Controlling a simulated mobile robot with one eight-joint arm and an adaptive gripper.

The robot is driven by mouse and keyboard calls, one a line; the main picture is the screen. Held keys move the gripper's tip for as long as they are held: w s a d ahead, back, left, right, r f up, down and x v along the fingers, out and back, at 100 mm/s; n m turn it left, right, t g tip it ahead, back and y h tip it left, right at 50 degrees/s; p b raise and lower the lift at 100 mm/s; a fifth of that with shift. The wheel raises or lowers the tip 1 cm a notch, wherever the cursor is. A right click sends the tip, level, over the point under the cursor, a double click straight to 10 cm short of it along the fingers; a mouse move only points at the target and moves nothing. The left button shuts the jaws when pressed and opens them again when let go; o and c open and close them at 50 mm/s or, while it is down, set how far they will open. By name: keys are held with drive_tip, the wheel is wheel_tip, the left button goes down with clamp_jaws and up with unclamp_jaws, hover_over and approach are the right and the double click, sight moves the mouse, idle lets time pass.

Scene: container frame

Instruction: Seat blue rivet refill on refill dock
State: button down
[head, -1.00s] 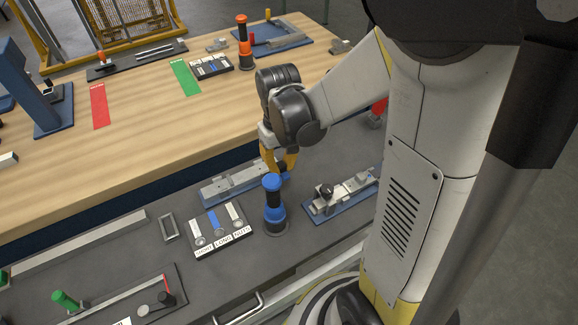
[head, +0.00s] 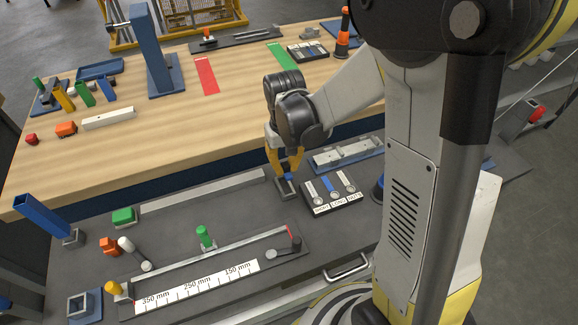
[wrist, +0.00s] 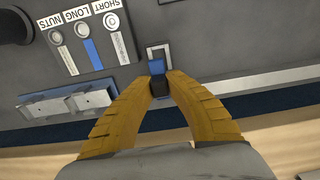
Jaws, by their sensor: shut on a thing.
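My gripper (head: 286,170) points down with its yellow fingers closed on the blue rivet refill (wrist: 156,67), a small blue block with a black lower part between the fingertips. The refill also shows in the head view (head: 289,179). Below it is a small grey rectangular frame, seemingly the refill dock (head: 284,193). In the wrist view the dock's pale rim (wrist: 150,48) shows around and behind the refill. The refill is over or at the dock's opening; I cannot tell whether it touches or is inside. The fingers and refill hide part of the dock.
A black tray labelled SHORT, LONG, NUTS (head: 322,208) stands close right of the dock. A blue fixture with grey blocks (head: 345,152) lies behind it. A long grey bar (head: 200,192) lies to the left. A blue-and-black post (head: 377,190) is partly hidden by my arm.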

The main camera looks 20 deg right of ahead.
sight(285, 187)
drive_tip(key=shift+a+f, duration=0.2)
drive_tip(key=shift+a, duration=0.05)
drive_tip(key=shift+d+f+b, duration=0.15)
drive_tip(key=shift+f+b, duration=1.95)
drive_tip(key=shift+f, duration=0.5)
drive_tip(key=shift+f+b, duration=0.6)
drive_tip(key=shift+b, duration=0.15)
drive_tip(key=c, duration=0.8)
unclamp_jaws()
drive_tip(key=shift+r, duration=0.1)
drive_tip(key=shift+r+p, duration=2.65)
drive_tip(key=shift+r, duration=0.8)
